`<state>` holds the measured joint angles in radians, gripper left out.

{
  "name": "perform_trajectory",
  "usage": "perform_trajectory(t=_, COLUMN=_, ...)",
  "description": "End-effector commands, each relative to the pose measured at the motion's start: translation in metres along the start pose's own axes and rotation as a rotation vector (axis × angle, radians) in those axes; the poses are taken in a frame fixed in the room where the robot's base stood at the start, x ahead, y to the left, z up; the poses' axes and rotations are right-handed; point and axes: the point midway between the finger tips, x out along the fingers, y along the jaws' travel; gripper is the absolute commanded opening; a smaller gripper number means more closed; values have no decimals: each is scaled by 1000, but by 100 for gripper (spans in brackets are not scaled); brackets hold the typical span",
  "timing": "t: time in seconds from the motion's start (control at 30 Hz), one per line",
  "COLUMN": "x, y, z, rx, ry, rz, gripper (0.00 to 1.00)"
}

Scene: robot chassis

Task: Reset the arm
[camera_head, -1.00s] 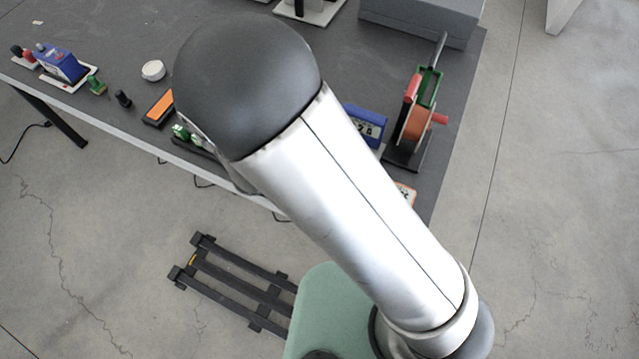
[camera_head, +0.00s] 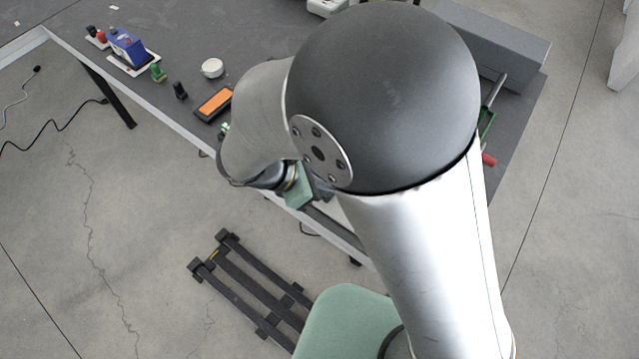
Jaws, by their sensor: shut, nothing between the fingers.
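My arm fills the middle and right of the view, with a silver link (camera_head: 425,265), a large dark rounded elbow cover (camera_head: 390,95) and a grey forearm part (camera_head: 255,120) bent down to the left. The forearm end is near the front edge of the table, with a small green part (camera_head: 299,196) showing below it. My gripper's fingers do not show; they are hidden behind or under the arm.
A dark table (camera_head: 235,35) spans the back. On it are a blue device (camera_head: 128,46), a white round item (camera_head: 212,68), an orange-topped box (camera_head: 214,103) and a grey case (camera_head: 500,48). A black slatted frame (camera_head: 250,285) lies on the open floor.

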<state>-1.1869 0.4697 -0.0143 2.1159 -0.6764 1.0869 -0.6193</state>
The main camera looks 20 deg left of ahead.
Motion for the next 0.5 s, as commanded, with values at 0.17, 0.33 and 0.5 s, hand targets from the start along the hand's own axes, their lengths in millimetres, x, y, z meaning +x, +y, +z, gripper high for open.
perform_trajectory(t=0.17, x=-12, y=2, z=3, rx=-1, ry=1, rz=1, gripper=0)
perform_trajectory(t=0.33, x=-13, y=2, z=4, rx=-1, ry=0, rz=0, gripper=0)
perform_trajectory(t=0.5, x=-12, y=2, z=4, rx=-1, ry=0, rz=0, gripper=0)
